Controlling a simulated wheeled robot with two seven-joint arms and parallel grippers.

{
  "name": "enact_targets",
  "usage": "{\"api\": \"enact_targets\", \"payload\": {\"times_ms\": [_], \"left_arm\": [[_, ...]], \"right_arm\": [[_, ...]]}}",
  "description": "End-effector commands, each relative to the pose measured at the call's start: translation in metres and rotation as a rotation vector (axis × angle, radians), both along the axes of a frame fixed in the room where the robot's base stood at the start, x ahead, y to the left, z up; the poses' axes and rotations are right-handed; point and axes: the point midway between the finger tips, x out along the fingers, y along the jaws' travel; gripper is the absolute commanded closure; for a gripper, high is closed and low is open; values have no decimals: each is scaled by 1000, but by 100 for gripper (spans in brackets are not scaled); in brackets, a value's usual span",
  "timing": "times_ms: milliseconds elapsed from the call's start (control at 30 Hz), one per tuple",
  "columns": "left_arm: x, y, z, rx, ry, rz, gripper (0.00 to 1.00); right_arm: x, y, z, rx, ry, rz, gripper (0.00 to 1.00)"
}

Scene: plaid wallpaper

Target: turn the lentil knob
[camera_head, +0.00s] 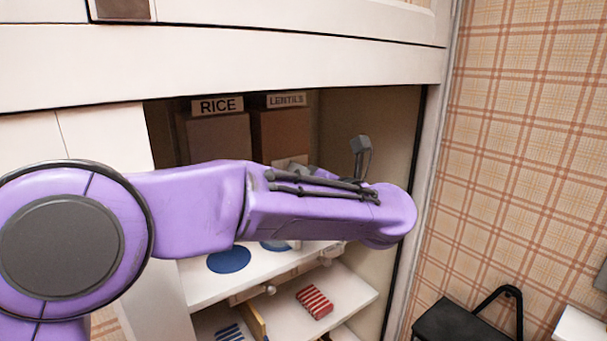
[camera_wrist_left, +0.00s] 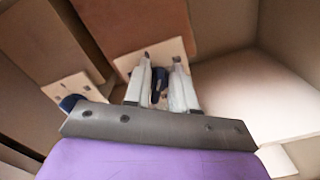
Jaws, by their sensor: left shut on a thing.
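The lentil dispenser (camera_head: 280,135) is a brown box under a LENTILS label (camera_head: 286,100) in the cupboard. Its lower front has a cream plate, partly hidden by my purple left arm in the head view. In the left wrist view my left gripper (camera_wrist_left: 162,84) has its pale fingers on either side of the dark blue lentil knob (camera_wrist_left: 157,86), in front of the cream plate (camera_wrist_left: 128,64). The fingers are shut on the knob. In the head view the arm hides the knob and most of the gripper. My right gripper is not in view.
The rice dispenser (camera_head: 218,140) stands left of the lentils; its blue knob (camera_wrist_left: 70,102) shows in the wrist view. Below, a shelf holds a blue disc (camera_head: 229,259), and a lower shelf holds a red striped item (camera_head: 315,302). A dark chair (camera_head: 452,322) stands right.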

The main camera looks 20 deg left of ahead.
Motion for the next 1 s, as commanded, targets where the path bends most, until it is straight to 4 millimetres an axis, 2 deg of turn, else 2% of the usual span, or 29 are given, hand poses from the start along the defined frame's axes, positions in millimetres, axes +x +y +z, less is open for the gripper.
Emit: {"api": "enact_targets", "payload": {"times_ms": [500, 1000], "left_arm": [[5, -4, -4, 261, 333, -1, 100], [6, -4, -7, 355, 452, 0, 100]], "right_arm": [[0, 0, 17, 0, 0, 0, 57], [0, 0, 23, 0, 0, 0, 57]]}}
